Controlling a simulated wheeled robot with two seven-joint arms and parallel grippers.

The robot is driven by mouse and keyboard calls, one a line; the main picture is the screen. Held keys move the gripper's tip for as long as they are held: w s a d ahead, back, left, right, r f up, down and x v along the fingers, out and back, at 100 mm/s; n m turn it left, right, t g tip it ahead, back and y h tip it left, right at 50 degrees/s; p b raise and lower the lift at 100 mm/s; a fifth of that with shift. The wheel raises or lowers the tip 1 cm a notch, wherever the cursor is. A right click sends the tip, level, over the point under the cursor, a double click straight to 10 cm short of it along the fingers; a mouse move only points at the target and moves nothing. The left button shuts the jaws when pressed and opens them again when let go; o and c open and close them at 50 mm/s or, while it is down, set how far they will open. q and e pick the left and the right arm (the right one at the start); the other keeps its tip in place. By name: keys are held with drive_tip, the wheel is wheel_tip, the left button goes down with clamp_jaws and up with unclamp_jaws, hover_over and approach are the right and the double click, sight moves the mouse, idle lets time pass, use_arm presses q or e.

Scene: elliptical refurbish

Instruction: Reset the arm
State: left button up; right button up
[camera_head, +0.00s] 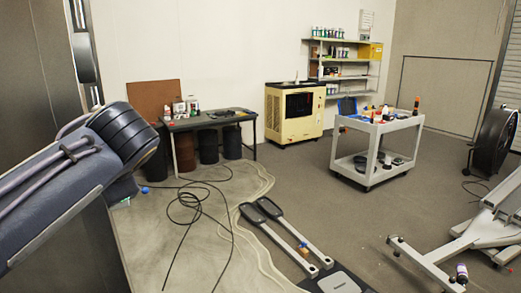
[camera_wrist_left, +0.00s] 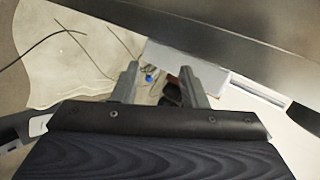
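My left arm, dark blue-grey with ribbed bands, reaches in from the left edge of the head view. Its gripper is not clearly visible there, hidden behind the arm. In the left wrist view, my left gripper (camera_wrist_left: 161,82) has its two grey fingers apart, with nothing held between them. Small blue and dark things show beyond the fingers, too blurred to name. My right arm and right gripper are not in view.
A grey metal panel (camera_wrist_left: 225,35) runs close beyond the left gripper. In the head view, a black cable (camera_head: 185,205) lies on the floor, near a dark table (camera_head: 215,119). A wheeled cart (camera_head: 378,128) stands at the right. Open floor lies between them.

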use_arm(q)
drive_tip(key=s+a+f+n+g+h, duration=0.15)
drive_tip(key=s+f+h, duration=0.35)
drive_tip(key=s+f, duration=0.7)
drive_tip(key=s+d+f+n+h, duration=0.3)
drive_tip(key=s+d+f+n, duration=0.1)
drive_tip(key=f, duration=0.3)
drive_tip(key=s+d+f+n+h, duration=0.3)
drive_tip(key=s+d+f+n, duration=0.1)
drive_tip(key=s+f, duration=0.3)
drive_tip(key=shift+s+d+f+h, duration=0.3)
drive_tip(key=shift+d+f, duration=0.45)
drive_tip(key=shift+d, duration=0.15)
